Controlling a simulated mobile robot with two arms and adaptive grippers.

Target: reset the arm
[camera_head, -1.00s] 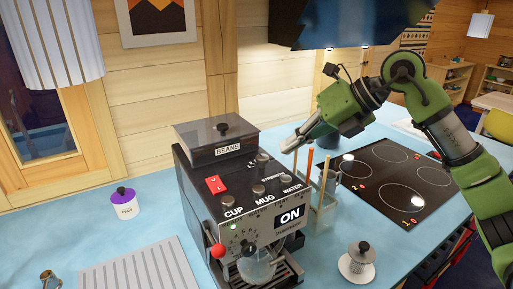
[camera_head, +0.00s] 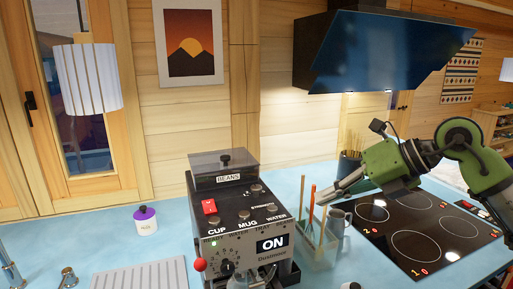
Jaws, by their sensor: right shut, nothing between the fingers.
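My right arm comes in from the right of the head view, over the hob. My right gripper (camera_head: 336,191) is shut and empty, pointing left above the clear utensil holder, just right of the coffee machine. The coffee machine (camera_head: 240,222) is black and grey, with a BEANS hopper on top and a panel reading ON. My left gripper is not in view.
The clear holder (camera_head: 318,248) with several sticks stands beside the machine, near a grey jug (camera_head: 338,221). The black hob (camera_head: 415,246) lies to the right. A blue hood (camera_head: 385,55) hangs above. A purple-lidded jar (camera_head: 145,220) stands left on the blue counter.

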